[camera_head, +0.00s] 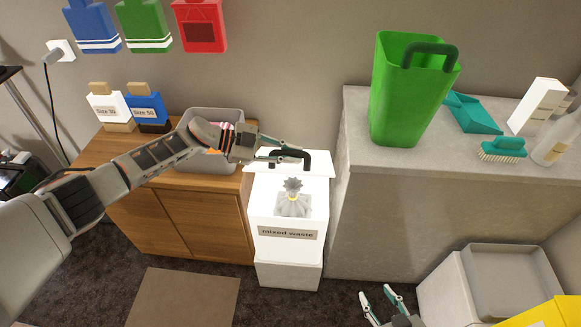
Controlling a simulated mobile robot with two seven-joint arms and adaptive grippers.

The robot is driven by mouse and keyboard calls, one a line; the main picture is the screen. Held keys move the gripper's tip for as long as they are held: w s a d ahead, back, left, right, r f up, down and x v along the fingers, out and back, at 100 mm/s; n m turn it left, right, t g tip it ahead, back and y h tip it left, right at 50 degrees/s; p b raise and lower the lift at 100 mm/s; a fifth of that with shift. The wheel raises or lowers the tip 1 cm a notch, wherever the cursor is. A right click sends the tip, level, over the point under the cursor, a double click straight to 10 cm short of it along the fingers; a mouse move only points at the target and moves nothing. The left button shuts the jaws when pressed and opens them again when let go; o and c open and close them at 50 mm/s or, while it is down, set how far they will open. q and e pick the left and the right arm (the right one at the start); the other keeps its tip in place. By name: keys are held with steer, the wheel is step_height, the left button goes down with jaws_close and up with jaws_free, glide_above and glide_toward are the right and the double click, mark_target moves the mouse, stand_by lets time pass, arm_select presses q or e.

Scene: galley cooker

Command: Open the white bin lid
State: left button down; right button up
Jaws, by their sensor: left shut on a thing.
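The white bin (288,272), labelled "mixed waste" (287,233), stands between the wooden cabinet and the grey counter. Its white lid (320,169) is raised at the back of the bin, so the inside shows. A grey tied bag (293,205) sits in the bin. The lid has a black handle (306,157). My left gripper (284,152) reaches in from the left and is shut on the handle. My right gripper (377,289) is low at the front, empty, with its fingers apart.
A grey basin (228,114) stands on the wooden cabinet (194,221), under my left arm. A green bucket (402,100), teal dustpan (471,113) and brush (502,149) are on the grey counter (370,140). A white bin with a grey lid (512,285) stands at the lower right.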

arm_select(q)
steer(key=shift+w+r+n, duration=0.3)
steer(key=shift+w+r, duration=0.4)
steer(key=shift+r, duration=0.05)
steer(key=c, duration=2)
jaws_free()
steer(key=shift+o, duration=0.2)
steer(key=v, duration=1.2)
